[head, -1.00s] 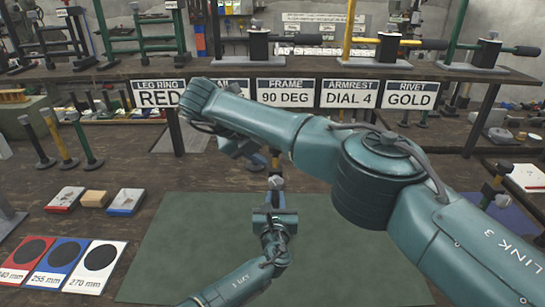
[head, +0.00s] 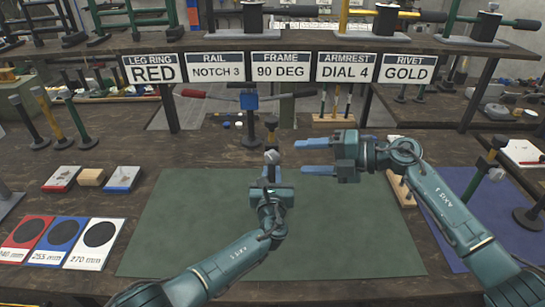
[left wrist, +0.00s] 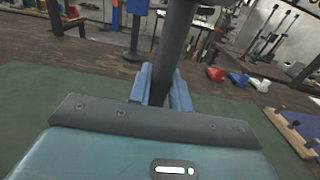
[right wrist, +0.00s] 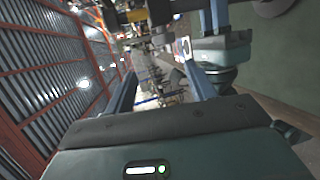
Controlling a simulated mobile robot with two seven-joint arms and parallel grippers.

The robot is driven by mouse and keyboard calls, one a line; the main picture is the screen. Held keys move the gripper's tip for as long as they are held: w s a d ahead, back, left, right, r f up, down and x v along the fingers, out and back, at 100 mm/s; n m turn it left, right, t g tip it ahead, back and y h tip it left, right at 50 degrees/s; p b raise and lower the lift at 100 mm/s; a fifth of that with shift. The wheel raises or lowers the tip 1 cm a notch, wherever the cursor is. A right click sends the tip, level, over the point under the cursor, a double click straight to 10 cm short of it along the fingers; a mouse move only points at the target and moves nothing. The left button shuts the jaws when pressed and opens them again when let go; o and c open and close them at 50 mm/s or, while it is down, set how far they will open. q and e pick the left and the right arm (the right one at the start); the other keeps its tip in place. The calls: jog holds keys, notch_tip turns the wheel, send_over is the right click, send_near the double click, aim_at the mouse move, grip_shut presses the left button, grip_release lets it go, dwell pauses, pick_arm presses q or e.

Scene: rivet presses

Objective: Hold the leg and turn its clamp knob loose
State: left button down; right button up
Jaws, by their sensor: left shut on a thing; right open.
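My left gripper is shut on the leg; in the left wrist view the dark tube (left wrist: 177,40) rises between the blue fingers. My right gripper (head: 306,157) is open and empty, its fingers pointing left at the knob, a short gap to its right. In the right wrist view the leg's yellow and black part (right wrist: 132,16) lies across the top, beyond the open fingers.
The green mat (head: 190,235) is mostly bare. Size cards (head: 63,234) and small blocks (head: 91,177) lie left of it. Another leg (head: 490,163) stands on the purple mat at right. A press with a red-ended bar (head: 248,102) stands behind, under the label shelf.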

aim_at(273, 163)
jog(key=shift+m+t, duration=0.3)
jog(key=shift+t, duration=0.4)
jog(key=x, duration=0.3)
jog(key=f+x, duration=0.1)
jog(key=x, duration=0.2)
jog(key=w+x, duration=0.1)
jog(key=x, duration=0.3)
jog(key=shift+d+f, duration=0.2)
jog(key=shift+d, duration=0.1)
jog(key=shift+c, duration=0.3)
jog(key=c, duration=0.9)
